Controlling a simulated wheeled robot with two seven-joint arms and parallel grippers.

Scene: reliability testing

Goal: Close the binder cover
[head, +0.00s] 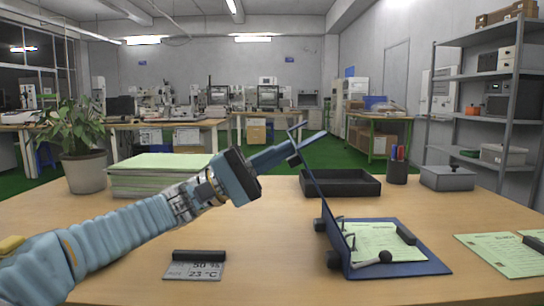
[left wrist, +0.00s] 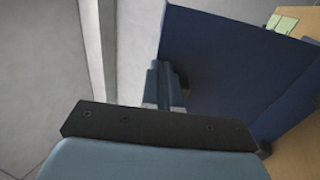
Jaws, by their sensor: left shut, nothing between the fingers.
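The blue binder (head: 430,262) lies open on the table, holding green printed sheets (head: 375,240) and metal rings. Its blue cover (head: 331,222) stands raised on the left side, tilted with its top leaning left, seen nearly edge-on. In the left wrist view the cover (left wrist: 235,65) is a broad blue panel to the right of the fingers. My left gripper (head: 308,143) is shut and empty at the cover's upper edge. Its fingertips also show in the left wrist view (left wrist: 165,82), close beside the cover; I cannot tell whether they touch. My right gripper is not in view.
A black tray (head: 340,184), pen cup (head: 397,168) and grey box (head: 447,178) stand behind. A paper stack (head: 150,180) and plant (head: 84,150) are left. Loose green sheets (head: 503,252) lie right.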

